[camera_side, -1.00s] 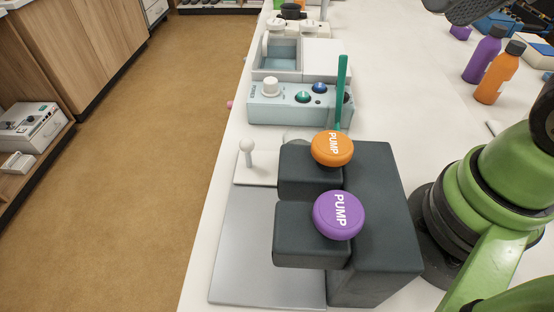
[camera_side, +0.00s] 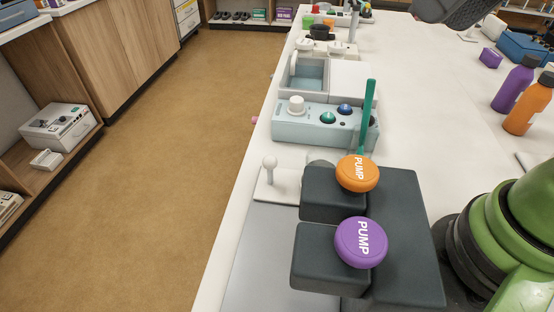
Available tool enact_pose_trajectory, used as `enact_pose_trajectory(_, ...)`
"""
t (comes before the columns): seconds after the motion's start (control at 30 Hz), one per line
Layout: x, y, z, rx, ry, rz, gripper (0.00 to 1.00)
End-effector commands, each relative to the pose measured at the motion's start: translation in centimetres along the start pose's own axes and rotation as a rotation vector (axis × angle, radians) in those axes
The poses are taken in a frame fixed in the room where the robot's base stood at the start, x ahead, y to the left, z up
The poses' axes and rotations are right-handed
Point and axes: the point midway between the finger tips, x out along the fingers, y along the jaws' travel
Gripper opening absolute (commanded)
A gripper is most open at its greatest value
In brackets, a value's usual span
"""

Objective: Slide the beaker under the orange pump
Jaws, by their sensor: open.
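The orange pump (camera_side: 357,173) is a round button-like head marked PUMP on top of a dark grey block (camera_side: 402,222). A purple pump (camera_side: 361,242) sits on the same block, nearer the camera. No beaker shows clearly. A pale rounded shape (camera_side: 320,159) pokes out behind the orange pump's arm; most of it is hidden and I cannot tell what it is. My gripper's fingers are not in view; only green and dark parts of my arm show at the right.
A white peg (camera_side: 270,164) stands on a white plate left of the orange pump. Behind are a pale blue control box (camera_side: 313,124), an upright green stick (camera_side: 367,112) and a basin (camera_side: 303,76). Purple (camera_side: 514,85) and orange (camera_side: 529,106) bottles stand at right. The table between is clear.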

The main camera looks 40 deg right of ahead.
Motion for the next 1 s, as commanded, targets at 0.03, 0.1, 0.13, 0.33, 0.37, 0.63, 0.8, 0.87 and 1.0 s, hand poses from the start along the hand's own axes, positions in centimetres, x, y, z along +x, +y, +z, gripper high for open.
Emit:
enact_pose_trajectory(0.03,0.9,-0.6,-1.4,-0.065,-0.051,0.000,0.54)
enact_pose_trajectory(0.1,2.2,-1.3,-3.0,-0.165,-0.115,-0.003,0.54)
enact_pose_trajectory(0.13,2.9,-1.7,-3.6,-0.207,-0.141,-0.006,0.54)
enact_pose_trajectory(0.33,8.7,-3.9,-6.8,-0.485,-0.320,-0.039,0.54)
enact_pose_trajectory(0.37,9.8,-4.2,-7.2,-0.526,-0.345,-0.046,0.54)
enact_pose_trajectory(0.63,19.6,-6.5,-7.2,-0.861,-0.561,-0.135,0.54)
enact_pose_trajectory(0.8,23.3,-7.0,-6.2,-0.981,-0.634,-0.178,0.54)
enact_pose_trajectory(0.87,23.9,-7.1,-6.0,-1.002,-0.647,-0.187,0.54)
enact_pose_trajectory(1.0,25.0,-7.1,-5.3,-1.019,-0.657,-0.193,0.54)
